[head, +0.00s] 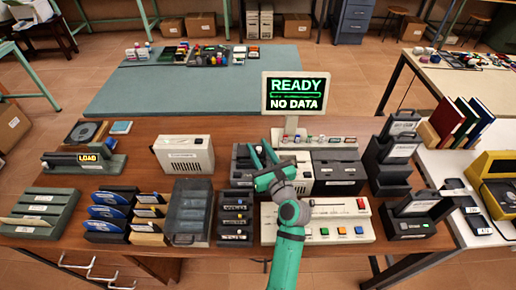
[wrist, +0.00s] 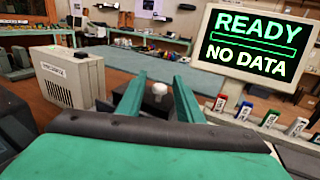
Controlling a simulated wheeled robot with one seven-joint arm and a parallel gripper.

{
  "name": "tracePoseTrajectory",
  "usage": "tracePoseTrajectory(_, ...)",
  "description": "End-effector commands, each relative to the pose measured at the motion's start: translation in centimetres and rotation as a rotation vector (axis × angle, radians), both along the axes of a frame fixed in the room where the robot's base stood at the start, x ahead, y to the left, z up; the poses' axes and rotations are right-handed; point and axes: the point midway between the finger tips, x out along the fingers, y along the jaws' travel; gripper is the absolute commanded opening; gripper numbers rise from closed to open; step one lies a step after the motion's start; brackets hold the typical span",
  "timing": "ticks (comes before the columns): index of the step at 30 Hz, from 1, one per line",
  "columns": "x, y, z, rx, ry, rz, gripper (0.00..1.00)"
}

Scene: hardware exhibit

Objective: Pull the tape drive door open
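A beige and dark grey machine (head: 302,168) stands in the middle of the table. It has dark panels at its left (head: 241,160) and right (head: 338,172); small labels are unreadable, so I cannot tell which one is the tape drive door. My gripper (head: 264,156) is above the machine's left part, with its two green fingers apart. In the wrist view the gripper (wrist: 158,94) is also open, pointing away over the table. A small white knob (wrist: 159,89) shows between the fingers; I cannot tell whether it touches them. My arm hides part of the machine's front.
A screen (head: 294,94) reading "READY NO DATA" stands behind the machine, right of my gripper. A beige box (head: 184,154) stands to the left. A button console (head: 335,228) lies in front. Dark racks (head: 392,165) stand to the right.

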Motion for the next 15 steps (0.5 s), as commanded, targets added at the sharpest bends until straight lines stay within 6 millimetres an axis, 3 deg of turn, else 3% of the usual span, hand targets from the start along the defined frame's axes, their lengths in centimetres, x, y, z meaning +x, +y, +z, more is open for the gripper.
tracePoseTrajectory(8, 0.15, 0.19, 0.01, 0.000, 0.000, 0.002, 0.33)
tracePoseTrajectory(12, 0.14, 0.24, 0.01, -0.001, 0.000, 0.003, 0.04)
tracePoseTrajectory(15, 0.14, 0.24, 0.00, -0.001, 0.000, 0.003, 0.00)
